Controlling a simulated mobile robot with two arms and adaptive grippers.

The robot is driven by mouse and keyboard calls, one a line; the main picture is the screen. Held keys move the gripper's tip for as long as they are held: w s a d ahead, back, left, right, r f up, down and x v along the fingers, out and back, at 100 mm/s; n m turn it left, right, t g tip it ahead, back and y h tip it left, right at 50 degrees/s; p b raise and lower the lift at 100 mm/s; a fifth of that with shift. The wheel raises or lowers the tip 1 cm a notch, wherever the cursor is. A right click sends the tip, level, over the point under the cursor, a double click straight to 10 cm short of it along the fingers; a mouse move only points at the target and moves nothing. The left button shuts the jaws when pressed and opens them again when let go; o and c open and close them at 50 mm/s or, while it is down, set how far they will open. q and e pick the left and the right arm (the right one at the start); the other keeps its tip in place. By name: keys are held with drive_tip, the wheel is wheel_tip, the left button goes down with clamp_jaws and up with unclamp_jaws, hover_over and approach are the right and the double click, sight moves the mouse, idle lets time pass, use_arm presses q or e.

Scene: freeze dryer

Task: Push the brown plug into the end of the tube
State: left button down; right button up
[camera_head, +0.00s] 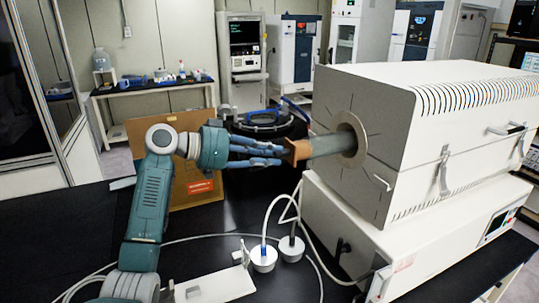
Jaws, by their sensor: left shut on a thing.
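The brown plug (296,152) is at the open end of the grey tube (326,145), which sticks out of the white furnace's left face through a round tan flange (354,137). The plug lines up with the tube and appears to meet its end. I cannot tell how deep it sits. My left gripper (277,153) comes in from the left, roughly level, and its blue-grey fingers are shut on the plug's outer side. The fingers hide part of the plug. My right gripper is out of view.
The white furnace (408,92) stands on a white control base (420,225) on the black bench. Two white round plugs on cables (263,258) rest in front. A brown board (190,195) stands behind my left arm. A black round vessel (265,122) is behind the gripper.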

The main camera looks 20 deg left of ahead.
use_arm(q)
drive_tip(key=shift+w+d, duration=0.1)
drive_tip(key=shift+w, duration=0.05)
drive_tip(key=shift+w+d, duration=1.2)
drive_tip(key=shift+w, duration=0.1)
drive_tip(key=c, duration=1.5)
unclamp_jaws()
drive_tip(key=v, duration=0.7)
drive_tip(key=shift+s, duration=0.1)
